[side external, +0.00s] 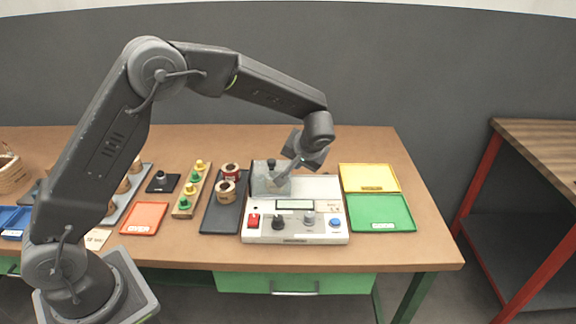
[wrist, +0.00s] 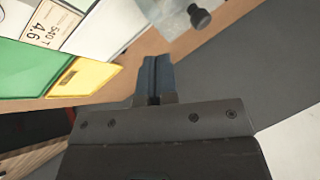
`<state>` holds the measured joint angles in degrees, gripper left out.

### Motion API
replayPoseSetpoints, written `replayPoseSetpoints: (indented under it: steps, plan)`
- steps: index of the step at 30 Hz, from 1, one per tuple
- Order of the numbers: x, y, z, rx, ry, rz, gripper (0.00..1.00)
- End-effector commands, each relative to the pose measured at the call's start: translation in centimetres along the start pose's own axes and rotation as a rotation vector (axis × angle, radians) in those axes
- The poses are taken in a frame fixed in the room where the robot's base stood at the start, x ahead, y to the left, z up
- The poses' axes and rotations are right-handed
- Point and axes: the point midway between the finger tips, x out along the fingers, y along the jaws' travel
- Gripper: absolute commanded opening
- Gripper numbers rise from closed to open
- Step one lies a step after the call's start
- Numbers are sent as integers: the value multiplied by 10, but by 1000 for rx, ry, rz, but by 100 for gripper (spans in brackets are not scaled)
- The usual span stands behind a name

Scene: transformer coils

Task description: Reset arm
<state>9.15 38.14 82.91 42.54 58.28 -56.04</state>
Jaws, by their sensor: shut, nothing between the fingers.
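My gripper (wrist: 155,75) is shut and empty, its two dark fingers together in the wrist view. In the side external view my gripper (side external: 290,178) is above and in front of the back part of the white tester (side external: 296,233), beside a clear box (side external: 262,183) with a black knob on top. Its fingertips are hard to make out there. The wrist view also shows part of the tester (wrist: 110,25) with a label reading 540 T 4.6, and the black knob (wrist: 199,16).
A yellow tray (side external: 368,177) and a green tray (side external: 380,212) lie right of the tester. Left of it are a dark tray with two coils (side external: 226,193), a wooden strip with several yellow and green pieces (side external: 192,190), and an orange tray (side external: 144,218). The table's right side is clear.

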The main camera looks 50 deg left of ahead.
Motion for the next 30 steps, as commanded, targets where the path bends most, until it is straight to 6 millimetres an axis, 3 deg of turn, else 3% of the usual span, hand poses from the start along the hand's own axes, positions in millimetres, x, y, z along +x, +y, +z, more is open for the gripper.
replayPoseSetpoints:
  steps: [3,10,14,20,30]
  plan:
    - [-24,1,-1,1,3,3,0]
    - [-46,0,-1,1,1,2,0]
    - [-61,-11,2,8,-8,24,0]
    - [-108,-61,23,55,-38,132,0]
    - [-176,-141,104,158,-25,368,0]
